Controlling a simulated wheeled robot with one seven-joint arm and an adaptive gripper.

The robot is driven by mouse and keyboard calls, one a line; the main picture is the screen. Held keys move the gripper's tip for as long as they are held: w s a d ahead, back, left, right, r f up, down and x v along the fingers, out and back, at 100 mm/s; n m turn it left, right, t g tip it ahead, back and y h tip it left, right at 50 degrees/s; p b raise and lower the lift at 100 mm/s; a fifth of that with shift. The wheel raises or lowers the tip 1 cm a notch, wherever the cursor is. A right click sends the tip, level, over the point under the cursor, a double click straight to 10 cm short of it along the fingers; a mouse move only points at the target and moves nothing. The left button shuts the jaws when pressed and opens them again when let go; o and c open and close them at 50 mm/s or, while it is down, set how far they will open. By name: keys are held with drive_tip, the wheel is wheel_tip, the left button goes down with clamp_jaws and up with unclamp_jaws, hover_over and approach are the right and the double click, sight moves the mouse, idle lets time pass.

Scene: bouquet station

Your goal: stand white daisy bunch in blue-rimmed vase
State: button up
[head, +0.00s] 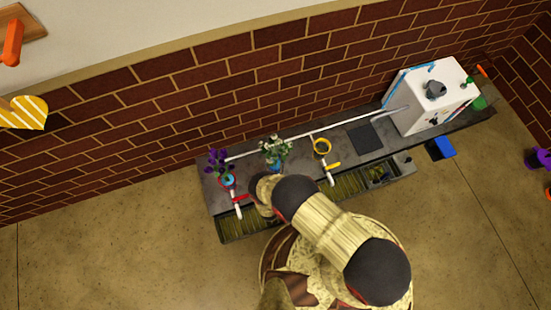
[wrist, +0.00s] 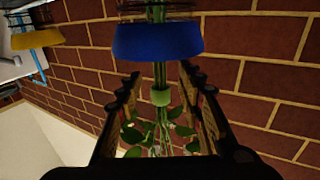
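The white daisy bunch (head: 275,150) stands on the counter side in the head view, with its white heads above my gripper. In the wrist view, which looks upside down, its green stems (wrist: 158,74) pass through the blue rim of the blue-rimmed vase (wrist: 157,42) into the wire-like body. A green tie (wrist: 160,97) binds the stems outside the rim. My gripper (wrist: 161,80) is open, one finger on each side of the stems, with gaps visible between fingers and tie. The flower heads are hidden in the wrist view.
A white boxy unit (head: 432,95) occupies the counter's right end. A dark flat pad (head: 365,139) lies between. The brick wall (head: 200,115) rises close behind.

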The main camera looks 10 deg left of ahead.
drive_tip(key=s, duration=1.2)
drive_tip(key=shift+s, duration=0.1)
